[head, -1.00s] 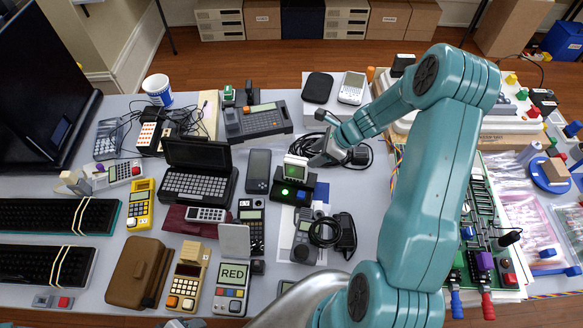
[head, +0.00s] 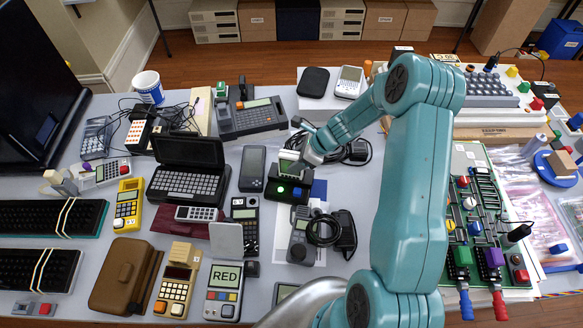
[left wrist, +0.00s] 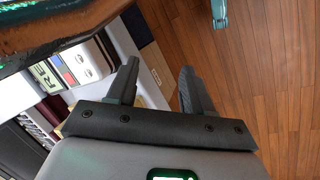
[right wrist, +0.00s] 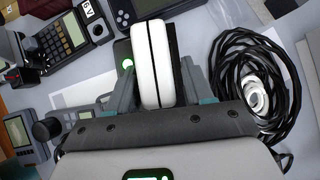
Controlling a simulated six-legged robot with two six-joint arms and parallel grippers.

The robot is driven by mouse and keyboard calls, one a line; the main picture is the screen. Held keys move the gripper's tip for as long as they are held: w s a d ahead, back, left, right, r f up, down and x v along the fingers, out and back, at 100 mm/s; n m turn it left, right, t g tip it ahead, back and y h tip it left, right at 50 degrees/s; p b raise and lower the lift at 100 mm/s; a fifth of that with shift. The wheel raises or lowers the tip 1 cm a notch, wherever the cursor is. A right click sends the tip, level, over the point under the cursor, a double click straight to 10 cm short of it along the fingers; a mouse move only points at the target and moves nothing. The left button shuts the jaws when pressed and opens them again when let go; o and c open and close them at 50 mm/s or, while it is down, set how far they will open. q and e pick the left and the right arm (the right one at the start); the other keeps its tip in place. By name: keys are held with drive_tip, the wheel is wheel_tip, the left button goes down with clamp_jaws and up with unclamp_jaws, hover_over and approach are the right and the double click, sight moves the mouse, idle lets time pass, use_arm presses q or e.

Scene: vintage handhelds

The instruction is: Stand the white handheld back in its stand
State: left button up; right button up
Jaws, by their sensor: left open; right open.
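The white handheld (head: 290,164) stands roughly upright at the black stand (head: 275,189), which shows a lit green light. Whether it is fully seated in the stand is hard to tell. In the right wrist view the white handheld (right wrist: 152,50) is edge-on, with a dark seam along its middle. My right gripper (head: 304,156) is at its right side in the head view. In the right wrist view my right gripper (right wrist: 158,75) is open, its fingers on either side of the handheld. My left gripper (left wrist: 159,68) is open and empty, away from the handheld.
A coiled black cable (right wrist: 250,80) lies beside the stand. A grey handheld (head: 252,168) and a small black laptop (head: 188,184) are to the left. A walkie-talkie-like device (head: 301,238) and a black charger (head: 345,232) lie in front. The table is crowded.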

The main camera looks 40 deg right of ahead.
drive_tip(key=shift+r, duration=0.1)
clamp_jaws()
drive_tip(key=shift+r+p, duration=2.95)
drive_tip(key=shift+r, duration=0.35)
drive_tip(key=shift+f, duration=0.1)
